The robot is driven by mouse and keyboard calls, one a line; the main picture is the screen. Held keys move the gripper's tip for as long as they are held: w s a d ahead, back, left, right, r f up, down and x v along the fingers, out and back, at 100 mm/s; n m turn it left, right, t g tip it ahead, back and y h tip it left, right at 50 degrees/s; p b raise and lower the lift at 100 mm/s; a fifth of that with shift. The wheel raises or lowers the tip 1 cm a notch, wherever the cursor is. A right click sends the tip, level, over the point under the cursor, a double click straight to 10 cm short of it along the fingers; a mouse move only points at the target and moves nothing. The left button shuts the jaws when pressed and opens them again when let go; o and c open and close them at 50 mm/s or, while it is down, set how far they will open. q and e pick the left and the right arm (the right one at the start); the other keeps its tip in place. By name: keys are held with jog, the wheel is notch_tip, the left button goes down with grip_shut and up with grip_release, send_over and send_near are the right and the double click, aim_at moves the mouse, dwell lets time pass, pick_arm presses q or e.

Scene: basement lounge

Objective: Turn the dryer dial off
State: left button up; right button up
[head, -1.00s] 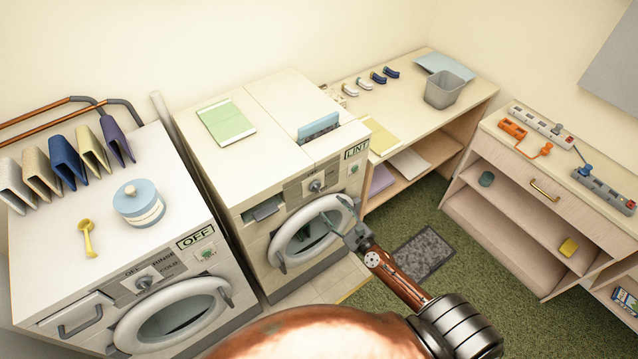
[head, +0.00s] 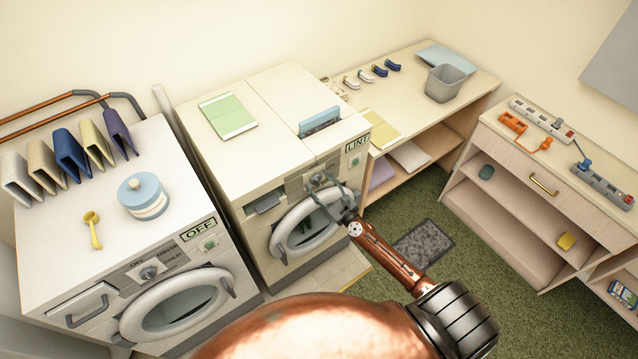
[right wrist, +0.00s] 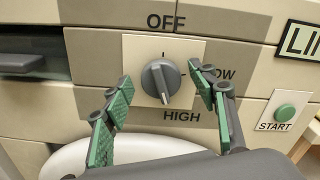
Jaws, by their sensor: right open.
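The dryer (head: 240,160) is the cream machine marked LINT, in the middle of the head view. Its dark grey dial (right wrist: 160,80) sits on a light plate on the front panel, with OFF above, LOW to the right and HIGH below. My right gripper (head: 327,193) is open in front of the panel. In the right wrist view its green-padded fingers stand on either side of the dial, apart from it. My left gripper is out of view.
The dryer's round door (head: 305,225) lies just below the gripper. A green START button (right wrist: 284,112) is right of the dial. The washer (head: 110,230) with an OFF sign stands left. A blue lint screen (head: 320,120) sticks up from the dryer top.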

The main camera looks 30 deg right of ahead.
jog(key=shift+c, duration=0.4)
jog(key=c, duration=1)
